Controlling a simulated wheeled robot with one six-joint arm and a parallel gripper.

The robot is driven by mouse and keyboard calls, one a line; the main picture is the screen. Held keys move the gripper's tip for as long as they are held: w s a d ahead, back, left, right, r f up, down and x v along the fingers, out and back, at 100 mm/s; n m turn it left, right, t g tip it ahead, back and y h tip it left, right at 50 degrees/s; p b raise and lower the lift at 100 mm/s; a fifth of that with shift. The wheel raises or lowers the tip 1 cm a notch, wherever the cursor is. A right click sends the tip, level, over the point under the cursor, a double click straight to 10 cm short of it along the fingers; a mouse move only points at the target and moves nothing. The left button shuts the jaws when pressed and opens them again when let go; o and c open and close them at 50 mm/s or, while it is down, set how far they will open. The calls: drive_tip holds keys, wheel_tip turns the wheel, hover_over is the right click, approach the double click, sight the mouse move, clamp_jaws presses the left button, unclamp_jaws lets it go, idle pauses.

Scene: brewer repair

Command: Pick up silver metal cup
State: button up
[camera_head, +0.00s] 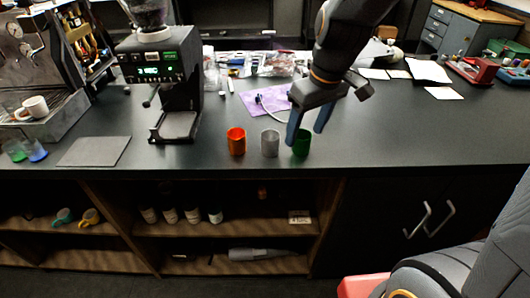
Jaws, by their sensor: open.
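The silver metal cup (270,143) stands upright on the dark countertop near its front edge. An orange cup (236,141) stands to its left and a green cup (302,143) to its right. My gripper (306,138) points down with its fingers spread apart, above and around the region of the green cup. One finger overlaps the gap between the silver cup and the green cup in the picture. The gripper is open. I cannot tell from this view how far its tips are from the green cup. Nothing covers the silver cup.
A coffee grinder (160,80) stands left of the cups. A purple cloth (265,99) with a hose lies behind them. An espresso machine (38,70) is at the far left. Papers (428,71) lie at the back right. The countertop (420,130) right of the cups is clear.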

sight(270, 136)
drive_tip(key=w+a+n+y+b, duration=0.1)
drive_tip(key=w+a+n+b, duration=0.1)
drive_tip(key=w+a+n, duration=0.4)
drive_tip(key=shift+m, duration=0.6)
drive_tip(key=shift+s+a+p+x, duration=0.15)
drive_tip(key=shift+p+x, duration=0.2)
drive_tip(key=shift+x, duration=0.85)
drive_tip(key=shift+s+a+p+x, duration=0.15)
drive_tip(key=shift+p+x, duration=0.15)
drive_tip(key=shift+x, duration=0.9)
drive_tip(key=shift+s+a+p+x, duration=0.15)
drive_tip(key=shift+p+x, duration=0.2)
drive_tip(key=shift+x, duration=0.9)
drive_tip(key=shift+d, duration=0.1)
drive_tip(key=shift+c, duration=0.3)
drive_tip(key=c, duration=1.1)
